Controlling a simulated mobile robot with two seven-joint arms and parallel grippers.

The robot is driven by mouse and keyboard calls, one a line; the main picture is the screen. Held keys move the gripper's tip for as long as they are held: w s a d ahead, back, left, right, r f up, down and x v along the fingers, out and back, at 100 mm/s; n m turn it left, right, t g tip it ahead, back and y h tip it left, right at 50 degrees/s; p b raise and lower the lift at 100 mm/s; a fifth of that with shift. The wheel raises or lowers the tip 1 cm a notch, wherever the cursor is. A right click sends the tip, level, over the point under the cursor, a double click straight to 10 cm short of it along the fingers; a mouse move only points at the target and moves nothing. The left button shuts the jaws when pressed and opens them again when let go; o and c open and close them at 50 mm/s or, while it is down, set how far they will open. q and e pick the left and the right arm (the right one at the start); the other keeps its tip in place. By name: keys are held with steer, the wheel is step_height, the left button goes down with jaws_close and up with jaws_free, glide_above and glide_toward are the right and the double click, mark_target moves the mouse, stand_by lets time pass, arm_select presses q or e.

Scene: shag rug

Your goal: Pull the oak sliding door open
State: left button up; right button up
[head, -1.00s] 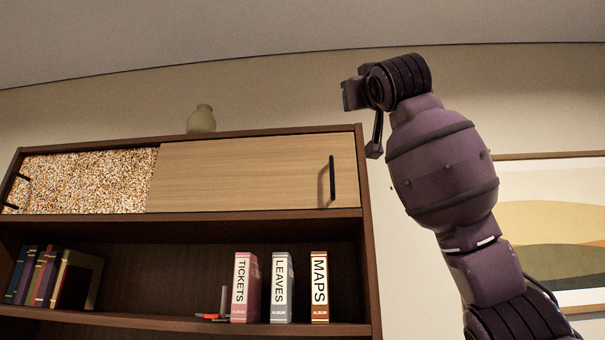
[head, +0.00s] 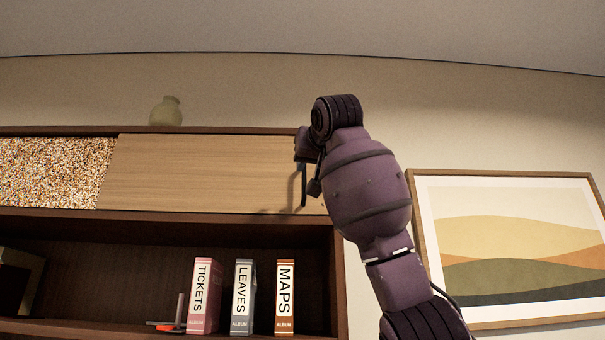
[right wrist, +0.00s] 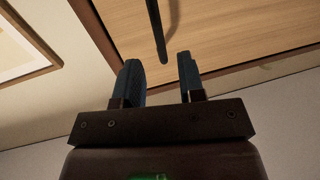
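The oak sliding door (head: 200,173) is a pale wood panel in the upper part of a dark brown cabinet, with a speckled panel (head: 50,172) to its left. Its black vertical bar handle (head: 303,188) is at its right end, partly covered by my right gripper (head: 308,172). In the right wrist view the handle (right wrist: 157,30) points down toward the gap between the two blue fingers (right wrist: 160,75). The fingers are apart and empty; the handle's end appears just beyond their tips. My right arm hides the door's right edge. My left gripper is not in view.
Below is an open shelf (head: 110,331) with albums marked TICKETS (head: 205,297), LEAVES (head: 243,298) and MAPS (head: 285,298). A greenish vase (head: 166,111) stands on the cabinet top. A framed picture (head: 510,250) hangs on the wall to the right.

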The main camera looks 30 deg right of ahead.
mark_target(304, 175)
steer(key=p+x, duration=0.2)
steer(key=x, duration=0.5)
steer(key=shift+d, duration=0.1)
jaws_close()
